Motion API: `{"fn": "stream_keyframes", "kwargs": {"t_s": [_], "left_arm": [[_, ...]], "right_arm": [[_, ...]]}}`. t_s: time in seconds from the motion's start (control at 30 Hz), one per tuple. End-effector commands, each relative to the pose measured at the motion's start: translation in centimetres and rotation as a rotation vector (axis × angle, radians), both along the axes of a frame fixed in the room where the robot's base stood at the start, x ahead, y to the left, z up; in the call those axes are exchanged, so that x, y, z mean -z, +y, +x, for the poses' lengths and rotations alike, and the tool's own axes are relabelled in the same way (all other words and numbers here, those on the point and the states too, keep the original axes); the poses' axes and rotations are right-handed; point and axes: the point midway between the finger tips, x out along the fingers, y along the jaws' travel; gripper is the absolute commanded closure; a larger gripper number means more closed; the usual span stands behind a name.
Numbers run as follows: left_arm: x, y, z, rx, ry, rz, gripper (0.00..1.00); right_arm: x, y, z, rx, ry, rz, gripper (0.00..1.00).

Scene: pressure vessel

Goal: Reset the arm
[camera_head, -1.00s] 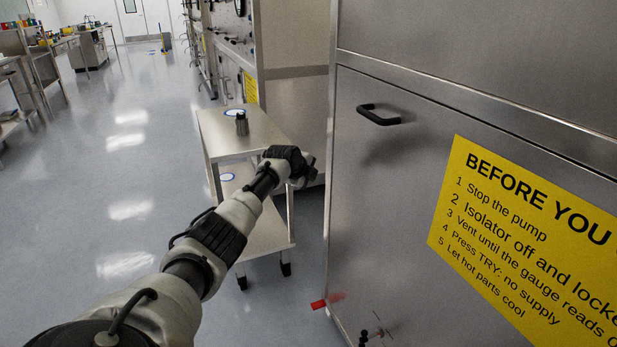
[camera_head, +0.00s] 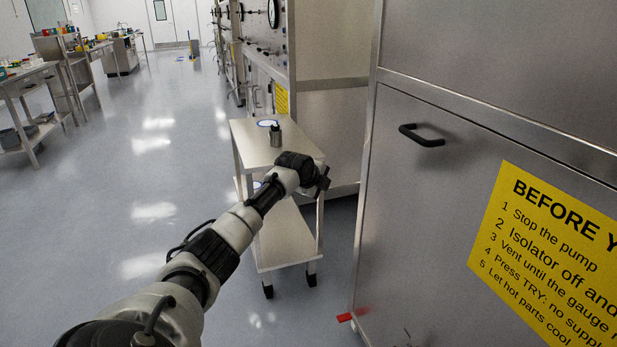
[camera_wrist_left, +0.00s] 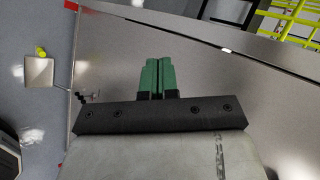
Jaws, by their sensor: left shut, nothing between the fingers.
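My left arm reaches in from the lower left in the head view. Its gripper (camera_head: 322,182) is at the far end, beside the top of a small steel cart (camera_head: 251,140) and in front of the cabinet side. In the left wrist view the green fingers (camera_wrist_left: 158,76) are together with nothing between them, against a grey metal panel (camera_wrist_left: 180,60). My right gripper is in neither view.
A steel cabinet with a black handle (camera_head: 422,136) and a yellow sign (camera_head: 555,260) fills the right. A small dark cylindrical object (camera_head: 275,137) stands on the cart. A red piece (camera_head: 345,317) sticks out low at the cabinet's edge. Open floor (camera_head: 130,220) lies left.

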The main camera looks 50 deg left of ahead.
Motion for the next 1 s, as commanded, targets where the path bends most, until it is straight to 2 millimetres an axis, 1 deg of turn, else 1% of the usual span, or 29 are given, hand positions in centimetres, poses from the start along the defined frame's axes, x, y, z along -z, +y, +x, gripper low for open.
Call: {"fn": "stream_keyframes", "kwargs": {"t_s": [0.03,0.1,0.3,0.57,0.63,0.67,0.77,0.87,0.9,0.97,1.0], "left_arm": [[-0.7,0.6,-0.8,-0.004,0.000,0.005,1.00],[-1.6,0.9,-1.5,-0.002,0.000,0.004,1.00],[-2.9,1.4,-2.8,-0.001,0.000,0.000,1.00],[-3.1,1.5,-3.0,-0.002,0.001,-0.001,1.00],[-2.4,1.4,-3.0,-0.010,0.006,-0.009,1.00],[-1.8,1.2,-3.0,-0.017,0.011,-0.016,1.00],[2.1,0.4,-3.2,-0.070,0.041,-0.061,1.00],[8.5,-1.1,-4.3,-0.163,0.086,-0.130,1.00],[11.4,-1.9,-5.1,-0.206,0.104,-0.160,1.00],[15.6,-3.1,-6.6,-0.272,0.132,-0.202,1.00],[18.3,-4.0,-7.8,-0.313,0.149,-0.227,1.00]], "right_arm": [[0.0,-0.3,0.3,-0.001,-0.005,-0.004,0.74],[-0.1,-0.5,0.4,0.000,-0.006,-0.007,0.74],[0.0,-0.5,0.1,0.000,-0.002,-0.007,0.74],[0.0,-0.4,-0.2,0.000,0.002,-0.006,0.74],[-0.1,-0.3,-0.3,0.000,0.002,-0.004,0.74],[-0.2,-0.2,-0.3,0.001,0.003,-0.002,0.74],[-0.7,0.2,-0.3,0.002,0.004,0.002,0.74],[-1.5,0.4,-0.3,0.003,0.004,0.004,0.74],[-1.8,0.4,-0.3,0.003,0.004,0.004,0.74],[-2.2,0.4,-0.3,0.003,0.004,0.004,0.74],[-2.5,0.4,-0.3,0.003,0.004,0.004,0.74]]}}
